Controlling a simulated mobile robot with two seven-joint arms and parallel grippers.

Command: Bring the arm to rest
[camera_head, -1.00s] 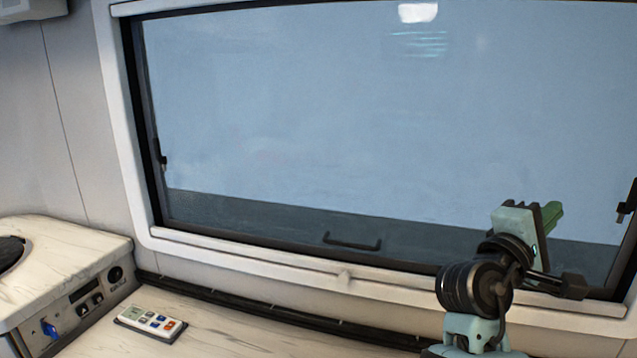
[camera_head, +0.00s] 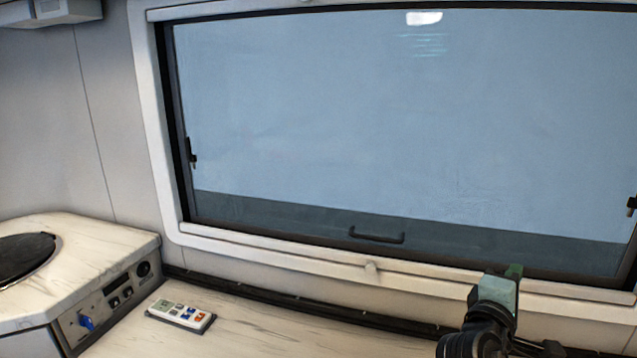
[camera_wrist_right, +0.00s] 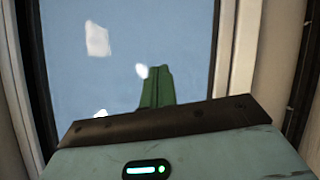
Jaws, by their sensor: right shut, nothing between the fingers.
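My right gripper (camera_head: 513,272) is at the lower right of the head view, in front of the window's lower frame. Only its green tip and teal body show there, above dark arm joints. In the right wrist view its green fingers (camera_wrist_right: 158,86) are together, with nothing between them, against the window pane. My left gripper is in neither view.
The closed window (camera_head: 400,130) with a dark handle (camera_head: 377,236) fills the back wall. A white remote (camera_head: 181,316) lies on the pale counter (camera_head: 255,335). A raised unit (camera_head: 95,258) with a knob panel stands at the left. The counter between is clear.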

